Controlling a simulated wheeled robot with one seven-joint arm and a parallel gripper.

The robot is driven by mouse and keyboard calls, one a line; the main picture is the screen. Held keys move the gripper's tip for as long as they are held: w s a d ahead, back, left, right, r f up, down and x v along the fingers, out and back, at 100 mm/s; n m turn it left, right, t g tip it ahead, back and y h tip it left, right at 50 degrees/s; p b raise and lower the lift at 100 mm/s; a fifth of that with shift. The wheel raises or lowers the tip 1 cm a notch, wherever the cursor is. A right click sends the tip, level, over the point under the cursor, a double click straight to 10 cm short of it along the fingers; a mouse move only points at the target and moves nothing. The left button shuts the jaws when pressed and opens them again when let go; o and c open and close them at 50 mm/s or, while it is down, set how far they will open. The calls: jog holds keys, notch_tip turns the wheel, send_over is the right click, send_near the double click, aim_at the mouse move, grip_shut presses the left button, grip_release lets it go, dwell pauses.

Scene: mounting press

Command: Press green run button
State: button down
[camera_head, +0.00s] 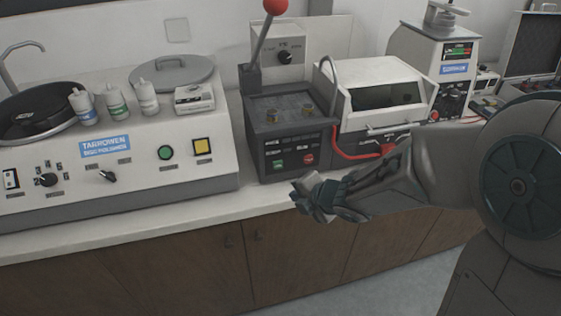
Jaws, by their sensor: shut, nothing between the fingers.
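A dark grey press unit (254,120) stands mid-counter, with a lever ending in a red ball (275,6) at its back left. Its front panel carries a small green button (278,164) at the lower left and a red button (309,158) to the right. A round green button (166,152) also sits on the white disc polisher (100,180) at left. My gripper (303,200) is shut and empty. In the picture it appears just below and right of the press's green button, apart from it, near the counter's front edge. Both green buttons are unobstructed.
Three small bottles (115,103) and a lidded disc (170,75) rest on the polisher. Right of the press are a white hooded machine (370,75) and a red hose (352,156). A narrow strip of counter (215,205) is clear in front.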

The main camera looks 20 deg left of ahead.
aim_at(278, 165)
jog(key=shift+s+a+f+n, duration=0.1)
jog(key=shift+s+a+n, duration=0.2)
jog(key=shift+a+n, duration=0.1)
jog(key=shift+w+a+p, duration=0.4)
jog(key=shift+w+a, duration=0.35)
jog(key=shift+w, duration=0.5)
jog(key=shift+w+a+p, duration=0.4)
jog(key=shift+w+a, duration=0.35)
jog(key=shift+w, duration=0.55)
jog(key=shift+w+a+p, duration=0.4)
jog(key=shift+w+a, duration=0.35)
jog(key=shift+w, duration=0.5)
jog(key=shift+w, duration=0.1)
jog(key=shift+w+a, duration=0.2)
jog(key=shift+w, duration=0.1)
